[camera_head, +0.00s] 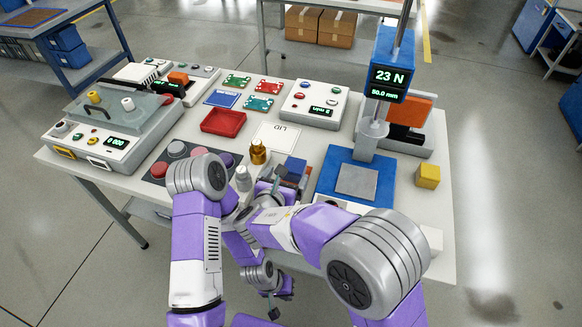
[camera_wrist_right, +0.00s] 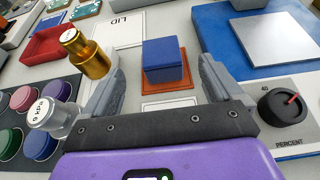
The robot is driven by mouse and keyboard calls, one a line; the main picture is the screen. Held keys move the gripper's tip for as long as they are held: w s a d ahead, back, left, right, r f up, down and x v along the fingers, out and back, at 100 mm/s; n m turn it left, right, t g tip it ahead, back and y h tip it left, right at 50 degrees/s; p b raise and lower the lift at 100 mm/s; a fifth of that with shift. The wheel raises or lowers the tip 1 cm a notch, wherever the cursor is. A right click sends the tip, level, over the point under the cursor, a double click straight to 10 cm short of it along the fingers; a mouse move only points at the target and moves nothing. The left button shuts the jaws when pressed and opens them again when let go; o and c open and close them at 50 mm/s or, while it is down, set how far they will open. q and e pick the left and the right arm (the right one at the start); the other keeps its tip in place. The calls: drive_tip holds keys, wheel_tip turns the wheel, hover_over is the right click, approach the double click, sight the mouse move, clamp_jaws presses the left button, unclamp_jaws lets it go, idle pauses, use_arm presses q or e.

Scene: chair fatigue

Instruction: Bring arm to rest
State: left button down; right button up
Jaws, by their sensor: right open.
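My right gripper (camera_head: 284,182) is over the front of the table, its arm coming in from the right. In the right wrist view its jaws (camera_wrist_right: 157,75) are open and apart. A blue block (camera_wrist_right: 161,60) stands beyond and between the fingers, on an orange-edged pad (camera_wrist_right: 168,104); I see no finger touching it. The block also shows in the head view (camera_head: 295,166), partly hidden by the gripper. My left gripper (camera_head: 270,300) hangs low in front of the table edge, below the right arm. Its fingers are small and dark, and their opening is unclear.
A brass weight (camera_wrist_right: 86,54) and a clear-white weight (camera_wrist_right: 52,116) stand left of the right gripper. A dial (camera_wrist_right: 283,106) is at its right. A blue press (camera_head: 390,70) reads 23 N. A red tray (camera_head: 223,122), LID card (camera_head: 277,137) and yellow cube (camera_head: 428,176) are on the table (camera_head: 200,137).

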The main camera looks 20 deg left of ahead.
drive_tip(key=shift+s+r, duration=0.25)
drive_tip(key=shift+s, duration=0.45)
